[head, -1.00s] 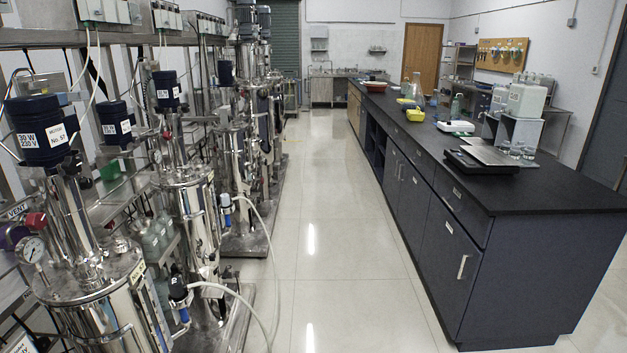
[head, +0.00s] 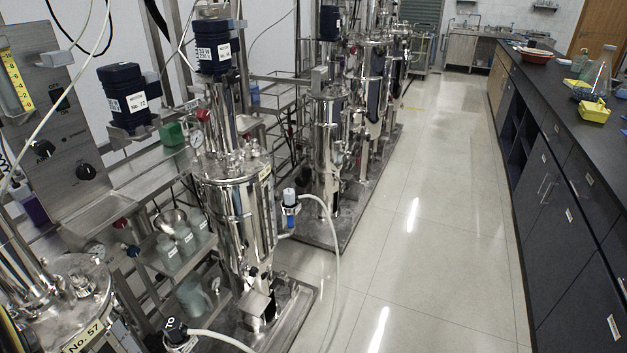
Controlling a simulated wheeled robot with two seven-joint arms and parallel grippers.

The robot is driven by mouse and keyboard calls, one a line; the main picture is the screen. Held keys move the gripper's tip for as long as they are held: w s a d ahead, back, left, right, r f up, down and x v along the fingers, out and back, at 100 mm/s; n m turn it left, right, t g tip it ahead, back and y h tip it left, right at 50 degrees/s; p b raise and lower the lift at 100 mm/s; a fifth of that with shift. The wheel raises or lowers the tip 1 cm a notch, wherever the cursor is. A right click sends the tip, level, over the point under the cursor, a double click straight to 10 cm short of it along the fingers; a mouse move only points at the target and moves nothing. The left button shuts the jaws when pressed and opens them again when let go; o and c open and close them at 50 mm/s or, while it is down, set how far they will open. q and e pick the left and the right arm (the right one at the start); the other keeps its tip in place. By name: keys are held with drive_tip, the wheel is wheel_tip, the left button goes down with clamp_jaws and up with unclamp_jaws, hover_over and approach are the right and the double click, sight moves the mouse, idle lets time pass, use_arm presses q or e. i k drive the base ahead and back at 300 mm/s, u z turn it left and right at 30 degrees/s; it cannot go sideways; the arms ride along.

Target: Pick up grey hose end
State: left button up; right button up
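A pale whitish-grey hose (head: 337,262) arches from the small blue-and-clear filter unit (head: 290,210) beside a steel vessel (head: 238,205) and drops toward the floor. Its lower part leaves the bottom of the picture, so no free end shows there. A second pale hose (head: 222,338) runs right from a black-capped fitting (head: 176,330) at the bottom edge. I cannot tell which hose has the grey end. Neither of my grippers is in view.
Steel vessels on metal skids line the left, with a control panel (head: 62,135) near. A dark bench (head: 560,190) with a yellow tray (head: 593,111) runs along the right. The pale floor aisle (head: 430,270) between them is clear.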

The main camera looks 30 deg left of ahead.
sight(290, 197)
drive_tip(key=i, duration=2.7)
drive_tip(key=u, duration=2.65)
